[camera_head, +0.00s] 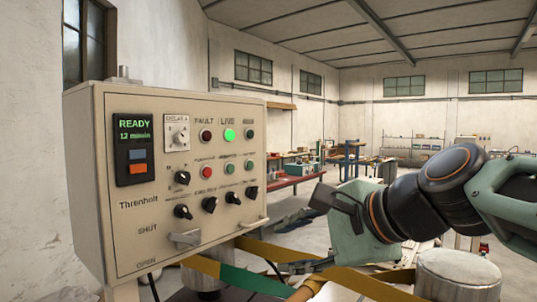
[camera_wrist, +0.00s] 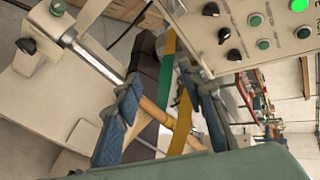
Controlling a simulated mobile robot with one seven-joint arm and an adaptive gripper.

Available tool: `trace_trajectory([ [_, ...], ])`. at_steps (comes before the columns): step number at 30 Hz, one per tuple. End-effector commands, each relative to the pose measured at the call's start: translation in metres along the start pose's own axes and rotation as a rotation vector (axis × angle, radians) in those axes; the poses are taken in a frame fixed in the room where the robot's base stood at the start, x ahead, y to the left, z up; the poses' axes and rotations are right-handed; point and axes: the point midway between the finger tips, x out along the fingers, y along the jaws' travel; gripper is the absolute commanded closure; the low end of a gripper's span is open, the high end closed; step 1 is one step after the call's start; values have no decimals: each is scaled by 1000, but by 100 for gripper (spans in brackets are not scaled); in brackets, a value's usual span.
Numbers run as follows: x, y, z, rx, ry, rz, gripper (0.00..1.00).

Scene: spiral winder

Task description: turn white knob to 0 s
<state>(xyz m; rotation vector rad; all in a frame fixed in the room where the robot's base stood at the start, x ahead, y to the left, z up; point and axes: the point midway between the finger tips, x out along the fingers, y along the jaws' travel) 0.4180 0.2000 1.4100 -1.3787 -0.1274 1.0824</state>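The white knob (camera_head: 180,136) sits on a pale square plate at the upper left of the beige control panel (camera_head: 120,220), right of the display, in the head view. Its pointer setting and the plate's small markings are too small to read. The knob does not show in the wrist view. My gripper (camera_head: 285,245) is low and to the right of the panel, apart from the knob. In the wrist view its two blue-grey fingers (camera_wrist: 162,92) are spread wide, with nothing held. A green and yellow strip passes behind them.
The display (camera_head: 134,140) reads READY and 12 min. Several black knobs (camera_head: 182,178), coloured buttons and a lit green lamp (camera_head: 229,135) crowd the panel. A handle (camera_head: 185,238) sticks out low on its face. Yellow strips (camera_head: 275,250) cross below the gripper.

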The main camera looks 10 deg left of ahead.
Motion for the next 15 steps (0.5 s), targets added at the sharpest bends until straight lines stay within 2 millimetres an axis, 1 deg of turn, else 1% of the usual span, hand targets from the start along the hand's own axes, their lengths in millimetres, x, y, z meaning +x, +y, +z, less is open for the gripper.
trace_trajectory([
  [1,12,-20,11,111,-53,-41,63],
  [2,17,-35,17,184,-83,-67,63],
  [3,22,-53,27,279,-127,-97,63],
  [5,29,-80,41,422,-194,-133,63],
  [6,34,-98,50,513,-241,-152,63],
  [9,41,-136,73,722,-354,-184,63],
  [12,46,-165,93,885,-450,-194,63],
  [15,47,-184,106,993,-514,-193,63],
])
